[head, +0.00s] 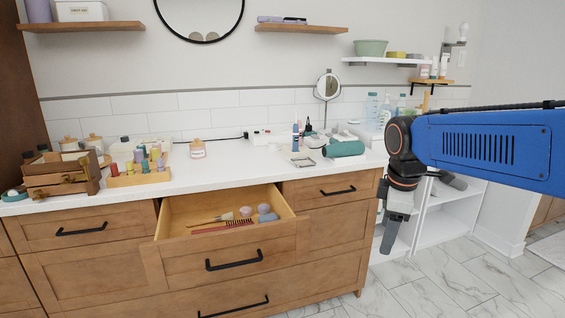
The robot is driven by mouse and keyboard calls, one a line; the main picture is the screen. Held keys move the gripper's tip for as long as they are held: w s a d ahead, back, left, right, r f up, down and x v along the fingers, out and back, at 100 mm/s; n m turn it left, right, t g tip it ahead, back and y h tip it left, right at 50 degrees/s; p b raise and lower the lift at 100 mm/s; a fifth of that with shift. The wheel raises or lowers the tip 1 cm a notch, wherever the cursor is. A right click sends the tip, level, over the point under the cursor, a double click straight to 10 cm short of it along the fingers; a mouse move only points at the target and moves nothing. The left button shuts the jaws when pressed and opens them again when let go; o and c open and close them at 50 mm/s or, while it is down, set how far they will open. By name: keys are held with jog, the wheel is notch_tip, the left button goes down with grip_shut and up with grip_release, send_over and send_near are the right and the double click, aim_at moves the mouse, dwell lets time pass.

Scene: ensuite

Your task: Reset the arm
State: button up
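My arm reaches in from the right edge of the head view as a blue link with a dark wrist. My gripper (391,238) hangs down from the wrist, to the right of the cabinet (330,247) and in front of a white open shelf unit (440,222). It points at the floor and touches nothing that I can see. Its fingers are seen side-on and small, so I cannot tell whether they are open or shut. I see nothing held below it.
The middle top drawer (207,252) is pulled open, with brushes and a red comb (222,228) inside. The marble floor (430,290) at right is clear.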

jog(key=s+d+f+m, duration=0.1)
jog(key=s+f+m, duration=0.2)
jog(key=s, duration=0.3)
jog(key=s+d+f+m+t, duration=0.1)
jog(key=s+f+m, duration=0.2)
jog(key=s+m, duration=0.3)
jog(key=s+d+f+m+t, duration=0.1)
jog(key=s+f+m, duration=0.2)
jog(key=s, duration=0.4)
jog(key=shift+s+d+f+m, duration=0.15)
jog(key=shift+s+d+m, duration=0.2)
jog(key=shift+m, duration=0.55)
